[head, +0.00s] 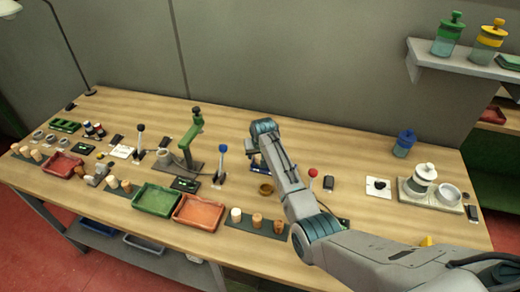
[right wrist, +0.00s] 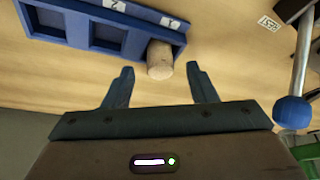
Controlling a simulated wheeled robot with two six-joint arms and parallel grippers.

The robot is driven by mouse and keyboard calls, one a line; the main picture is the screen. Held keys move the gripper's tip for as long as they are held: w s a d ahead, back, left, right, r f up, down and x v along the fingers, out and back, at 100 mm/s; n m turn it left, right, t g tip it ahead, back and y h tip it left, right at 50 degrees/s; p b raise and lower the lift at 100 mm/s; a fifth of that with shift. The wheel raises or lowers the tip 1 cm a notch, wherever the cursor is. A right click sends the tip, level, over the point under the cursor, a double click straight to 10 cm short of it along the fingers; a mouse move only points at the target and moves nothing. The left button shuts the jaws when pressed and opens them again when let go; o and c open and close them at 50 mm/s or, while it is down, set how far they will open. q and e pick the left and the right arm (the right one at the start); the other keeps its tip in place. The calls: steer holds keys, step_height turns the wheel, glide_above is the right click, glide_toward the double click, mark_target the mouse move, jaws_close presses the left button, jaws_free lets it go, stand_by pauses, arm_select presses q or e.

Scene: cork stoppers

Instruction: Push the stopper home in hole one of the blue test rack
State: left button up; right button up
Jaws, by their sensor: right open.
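The blue test rack (right wrist: 135,40) shows at the upper left of the right wrist view, with white labels 1 and 2. In the head view only a small part of the rack (head: 258,166) shows behind my right arm. A pale cork stopper (right wrist: 159,56) is at the rack's end by label 1, its rounded end standing out from the rack. How deep it sits cannot be told. My right gripper (right wrist: 161,74) is open, with its two fingers apart on either side of the stopper's line and no visible contact. My left gripper is not in view.
A blue-knobbed lever (head: 221,165) stands left of the rack; its knob (right wrist: 292,110) shows close at right in the wrist view. A brass-coloured dish (head: 266,189) and a dark mat with several corks (head: 257,222) lie in front. A red-knobbed lever (head: 312,175) stands right of my arm.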

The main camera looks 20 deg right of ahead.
steer(key=b+v, duration=0.2)
steer(key=v, duration=0.8)
steer(key=shift+s, duration=0.1)
